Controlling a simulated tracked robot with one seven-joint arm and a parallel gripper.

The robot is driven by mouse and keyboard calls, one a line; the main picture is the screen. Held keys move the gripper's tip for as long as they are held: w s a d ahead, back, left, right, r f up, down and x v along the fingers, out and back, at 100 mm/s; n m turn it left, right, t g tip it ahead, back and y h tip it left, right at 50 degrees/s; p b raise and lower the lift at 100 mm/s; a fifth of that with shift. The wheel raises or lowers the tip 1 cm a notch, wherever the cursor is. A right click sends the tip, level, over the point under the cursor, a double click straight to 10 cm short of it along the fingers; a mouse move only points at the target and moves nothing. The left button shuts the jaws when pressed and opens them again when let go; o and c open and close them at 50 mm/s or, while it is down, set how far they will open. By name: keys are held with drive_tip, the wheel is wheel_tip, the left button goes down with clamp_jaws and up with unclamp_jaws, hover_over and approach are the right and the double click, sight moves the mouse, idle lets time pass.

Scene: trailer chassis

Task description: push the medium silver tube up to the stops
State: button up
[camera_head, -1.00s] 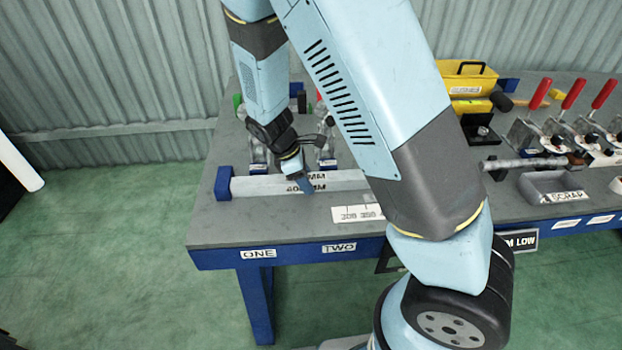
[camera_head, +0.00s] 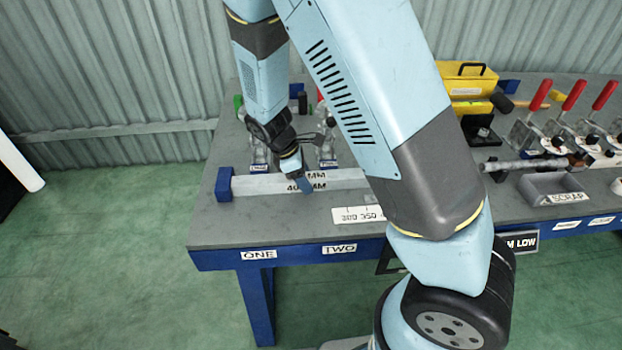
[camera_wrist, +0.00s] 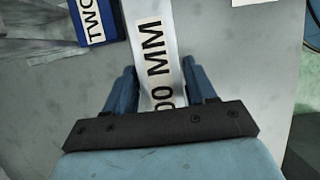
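The silver tube (camera_head: 262,185) is a pale square bar with "MM" labels. It lies left to right on the table, its left end at a blue block (camera_head: 224,184). "400 MM" reads on its front face. My gripper (camera_head: 303,184) points down at the tube's labelled part. In the wrist view, my gripper (camera_wrist: 160,78) has one finger along each side of the tube (camera_wrist: 155,40); both fingers appear to touch it. The tube's right end is hidden behind my arm in the head view.
Metal clamps (camera_head: 327,150) stand behind the tube. A scrap tray (camera_head: 550,187), red-handled clamps (camera_head: 572,95) and a yellow toolbox (camera_head: 467,85) are on the right. The table's front left is clear.

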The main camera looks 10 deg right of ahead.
drive_tip(key=o, duration=0.3)
drive_tip(key=shift+d, duration=0.1)
drive_tip(key=shift+o, duration=0.2)
drive_tip(key=shift+r, duration=0.1)
drive_tip(key=v, duration=1.4)
drive_tip(key=s+d+r+m+t+y, duration=0.2)
drive_tip(key=s+d+r+m+y, duration=0.25)
drive_tip(key=d+r+m, duration=0.7)
drive_tip(key=s+d+r+m+t, duration=0.1)
drive_tip(key=s+d+r+m, duration=0.2)
drive_tip(key=s+d+r, duration=0.1)
drive_tip(key=s+d+r+m+t, duration=0.2)
drive_tip(key=s+d+r+m, duration=0.1)
drive_tip(key=s+d+r, duration=0.2)
drive_tip(key=s+d, duration=0.2)
drive_tip(key=s, duration=0.2)
drive_tip(key=shift+s+r+t, duration=0.2)
drive_tip(key=shift+s+t, duration=0.1)
